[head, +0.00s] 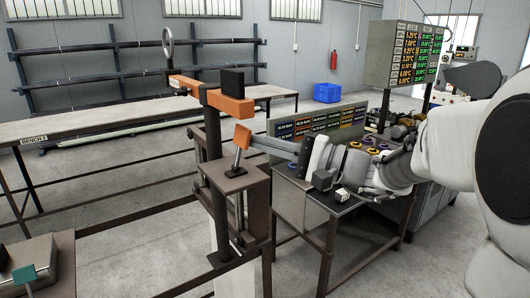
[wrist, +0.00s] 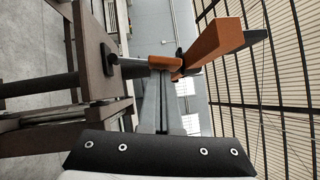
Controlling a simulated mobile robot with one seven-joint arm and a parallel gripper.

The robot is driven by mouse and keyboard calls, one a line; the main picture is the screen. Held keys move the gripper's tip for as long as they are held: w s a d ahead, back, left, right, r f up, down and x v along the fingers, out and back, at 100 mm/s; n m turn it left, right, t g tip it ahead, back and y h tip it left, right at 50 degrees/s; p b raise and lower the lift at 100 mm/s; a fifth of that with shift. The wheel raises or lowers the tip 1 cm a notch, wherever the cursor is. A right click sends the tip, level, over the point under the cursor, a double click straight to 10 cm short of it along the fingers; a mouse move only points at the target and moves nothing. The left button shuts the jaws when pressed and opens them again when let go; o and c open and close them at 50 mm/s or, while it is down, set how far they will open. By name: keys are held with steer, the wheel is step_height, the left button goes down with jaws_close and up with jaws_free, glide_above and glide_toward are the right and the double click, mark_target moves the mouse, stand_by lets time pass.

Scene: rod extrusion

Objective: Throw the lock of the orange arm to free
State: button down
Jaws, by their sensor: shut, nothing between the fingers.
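The orange arm (head: 205,93) is a horizontal beam on a dark post, with a black block on its right end and a ring at its left. In the wrist view the orange arm (wrist: 213,47) is at upper right. Below it, a lever with an orange grip (head: 242,136) and a metal shaft leans slightly on a brown box (head: 235,178). My gripper (head: 257,139) is shut and empty, its fingertips at the orange grip. In the wrist view my gripper (wrist: 162,73) ends beside the orange grip (wrist: 159,62); I cannot tell whether they touch.
A box with a teal lever (head: 27,274) is at lower left. A long bench (head: 90,130) and pipe racks stand behind. A display panel (head: 320,122) and small table (head: 325,200) are near my arm. A blue crate (head: 327,93) sits on the far floor.

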mark_target(247, 140)
steer(key=n+h+b, duration=0.1)
steer(key=s+a+n+h+b, duration=0.1)
steer(key=n+b, duration=0.1)
steer(key=a+r+n+g+b, duration=0.1)
steer(key=shift+s+a+n+h, duration=0.25)
steer(key=shift+s+n+h, duration=0.1)
steer(key=shift+n+h, duration=0.05)
steer(key=shift+s+a+r+n+h+b, duration=0.1)
steer(key=shift+s+a+n+h+b, duration=0.15)
steer(key=shift+a+n+h+b, duration=0.35)
steer(key=shift+s+a+r+n+h+b, duration=0.15)
steer(key=shift+s+n+h+b, duration=0.15)
steer(key=shift+n+b, duration=0.35)
